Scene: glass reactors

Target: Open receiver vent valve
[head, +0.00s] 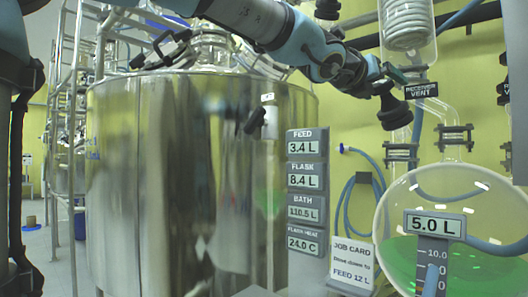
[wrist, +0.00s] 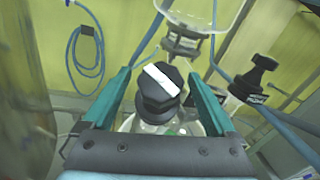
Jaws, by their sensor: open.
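The receiver vent sign (head: 421,90) hangs at the upper right in the head view. A black valve knob (head: 394,108) is just left of and below it. In the wrist view a black faceted knob (wrist: 160,90), with a white bar set diagonally across its top, lies between the fingers of my gripper (wrist: 157,72). The teal fingers are spread, with visible gaps on both sides of the knob. In the head view my gripper (head: 402,74) is close above the knob, partly hidden by the wrist. I cannot tell how deep the fingertips reach.
A second black knob (wrist: 254,75) stands right of my gripper. The round glass receiver (head: 460,215), with green liquid, is below. A glass coil condenser (head: 407,25) stands close above. A steel vessel (head: 180,150) fills the left. A blue hose (wrist: 86,45) hangs on the wall.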

